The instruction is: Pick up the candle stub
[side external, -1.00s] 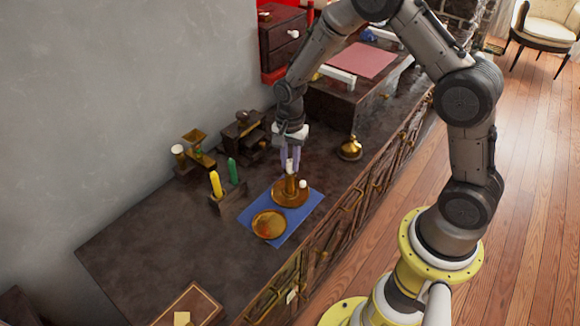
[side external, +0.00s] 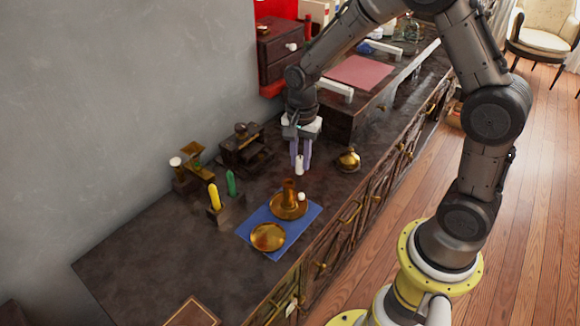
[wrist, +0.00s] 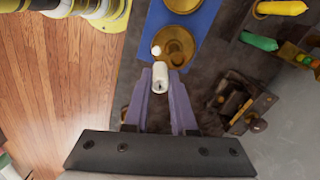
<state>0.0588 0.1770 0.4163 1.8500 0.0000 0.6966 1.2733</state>
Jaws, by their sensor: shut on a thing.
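The candle stub (side external: 299,164) is a short white cylinder. My gripper (side external: 300,158) is shut on it and holds it upright in the air, above and behind the brass candlestick (side external: 288,205). In the wrist view the stub (wrist: 160,78) sits between the purple fingertips of my gripper (wrist: 161,84), its dark wick facing the camera. The candlestick (wrist: 173,50) has an empty-looking socket and a small white knob beside it. It stands on a blue mat (side external: 250,232).
A brass dish (side external: 267,237) shares the mat. Yellow (side external: 214,198) and green (side external: 231,183) candles stand in a holder to the left. A brass bell (side external: 348,161) is to the right. Dark wooden pieces (side external: 243,150) stand near the wall. The counter's front left is mostly clear.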

